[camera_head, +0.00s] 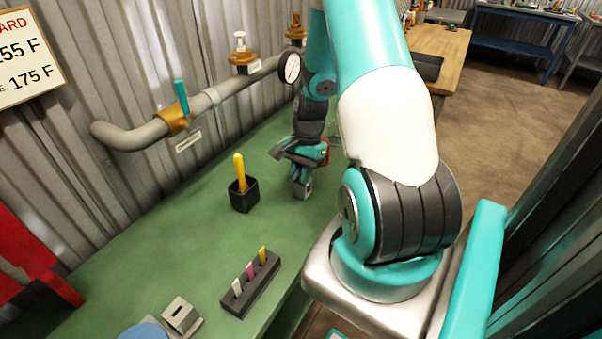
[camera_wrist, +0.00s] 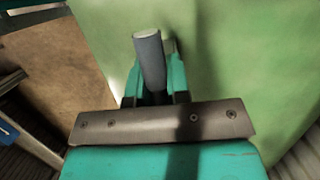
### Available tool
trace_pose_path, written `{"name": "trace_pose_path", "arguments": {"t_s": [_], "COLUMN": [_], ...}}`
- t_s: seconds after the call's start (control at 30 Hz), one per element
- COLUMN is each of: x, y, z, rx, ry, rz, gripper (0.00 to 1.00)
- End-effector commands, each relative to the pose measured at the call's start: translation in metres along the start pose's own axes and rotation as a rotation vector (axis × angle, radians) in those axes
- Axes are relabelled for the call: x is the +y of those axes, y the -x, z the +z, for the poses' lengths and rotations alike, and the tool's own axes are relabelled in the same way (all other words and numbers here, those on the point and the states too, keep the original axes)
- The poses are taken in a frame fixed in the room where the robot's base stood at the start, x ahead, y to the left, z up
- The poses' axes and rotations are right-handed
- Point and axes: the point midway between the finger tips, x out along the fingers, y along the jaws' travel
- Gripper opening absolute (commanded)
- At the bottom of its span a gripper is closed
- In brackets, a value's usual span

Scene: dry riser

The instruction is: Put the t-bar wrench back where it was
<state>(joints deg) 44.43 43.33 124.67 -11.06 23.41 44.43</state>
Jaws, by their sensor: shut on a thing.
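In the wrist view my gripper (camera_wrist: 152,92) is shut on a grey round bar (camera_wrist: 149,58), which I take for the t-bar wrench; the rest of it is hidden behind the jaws. In the head view my gripper (camera_head: 302,178) points down over the right part of the green bench (camera_head: 200,250), near its edge. A small grey piece (camera_head: 303,190) shows at its tips; I cannot tell whether it touches the bench. A black square holder (camera_head: 243,197) with a yellow handle (camera_head: 239,168) in it stands left of my gripper.
A dark rack (camera_head: 250,286) with several coloured tags and a grey block (camera_head: 181,315) stand at the front. The bench between holder and rack is clear.

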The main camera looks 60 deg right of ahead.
Motion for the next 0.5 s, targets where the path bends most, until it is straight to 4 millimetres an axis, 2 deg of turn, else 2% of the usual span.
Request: {"name": "trace_pose_path", "arguments": {"t_s": [0.1,0.13,0.2,0.23,0.5], "x": [0.0000,0.0000,0.0001,0.0001,0.0001], "y": [-0.0037,-0.0027,-0.0024,-0.0024,-0.0007], "z": [-0.0010,-0.0008,-0.0007,-0.0007,-0.0002], "rx": [0.000,0.000,0.000,0.000,0.000], "ry": [0.000,0.000,0.000,0.000,-0.001], "rz": [0.000,0.000,0.000,0.000,0.000], "gripper": [0.00,0.24,0.40,0.42,0.42]}}
